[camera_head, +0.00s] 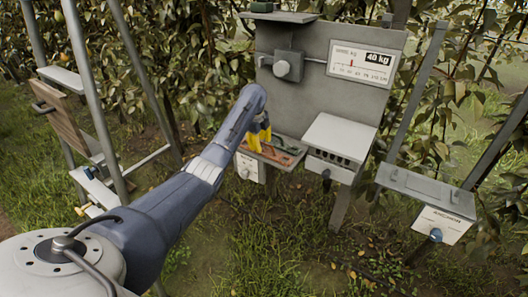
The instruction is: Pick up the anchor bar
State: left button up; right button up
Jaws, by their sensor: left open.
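My left arm reaches in from the lower left. My left gripper (259,140), with yellow fingers, points down and is open. It is over the left end of a small shelf tray (288,160). A reddish-brown long piece and a dark green piece lie in that tray, partly hidden by the fingers. I cannot tell which piece is the anchor bar, or whether the fingers touch anything. A grey shelf (425,190) at the right has a white front plate (443,224) with small lettering that seems to read "ANCHOR". My right gripper is not in view.
A white slotted box (340,135) is right of the tray. A metal frame with a wooden board (62,122) stands at the left. Grass in front is clear.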

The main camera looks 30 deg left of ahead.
pick_arm(q)
grip_shut()
jog(key=shift+r, duration=0.1)
dwell(0.5)
notch_tip(320, 180, up, 20)
dwell(0.6)
